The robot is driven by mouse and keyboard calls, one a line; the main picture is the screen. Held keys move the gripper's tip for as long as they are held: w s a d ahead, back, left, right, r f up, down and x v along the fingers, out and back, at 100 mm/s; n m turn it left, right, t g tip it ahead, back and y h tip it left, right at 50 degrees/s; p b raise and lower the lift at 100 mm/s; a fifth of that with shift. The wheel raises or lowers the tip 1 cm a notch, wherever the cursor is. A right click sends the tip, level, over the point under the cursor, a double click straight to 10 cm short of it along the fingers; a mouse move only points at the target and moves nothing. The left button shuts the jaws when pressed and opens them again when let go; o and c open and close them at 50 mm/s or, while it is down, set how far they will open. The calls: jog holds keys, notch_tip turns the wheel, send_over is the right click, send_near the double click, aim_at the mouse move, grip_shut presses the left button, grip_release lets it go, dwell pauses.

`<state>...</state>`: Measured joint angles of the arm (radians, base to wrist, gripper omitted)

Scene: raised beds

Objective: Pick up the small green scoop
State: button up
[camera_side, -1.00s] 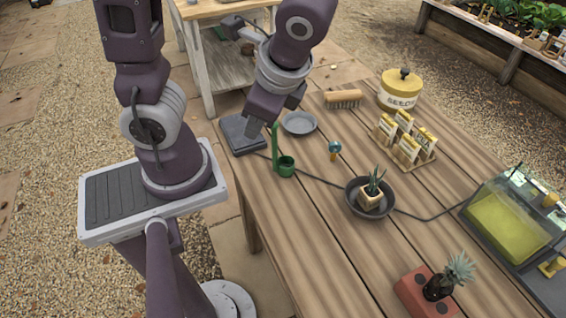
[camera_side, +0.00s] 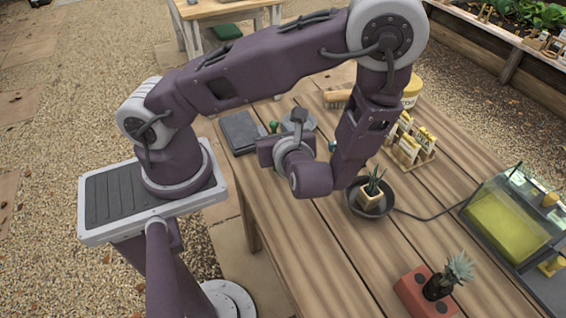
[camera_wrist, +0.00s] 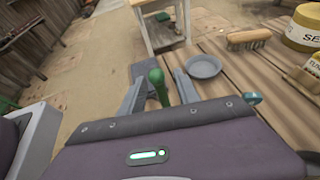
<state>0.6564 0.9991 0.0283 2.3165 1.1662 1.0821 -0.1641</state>
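The small green scoop shows its upright green handle in the wrist view (camera_wrist: 157,82); its cup is hidden behind my gripper's body. In the side view only the handle's rounded green top (camera_side: 273,127) shows, the rest being behind my gripper. My gripper (camera_wrist: 159,80) is open, with one grey finger on each side of the handle in the picture and a gap on both sides. I cannot tell how deep the handle sits between the fingers. In the side view my gripper (camera_side: 266,150) is low over the table's left part, its fingertips hard to make out.
A grey plate (camera_wrist: 204,67) lies right of the scoop, with a brush (camera_wrist: 248,38) and yellow seed tin (camera_wrist: 306,28) beyond. A dark flat pad (camera_side: 239,131) lies at the table's left edge. A potted plant in a dark bowl (camera_side: 352,203) stands right of my arm.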

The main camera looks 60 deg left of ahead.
grip_shut()
dwell(1.4)
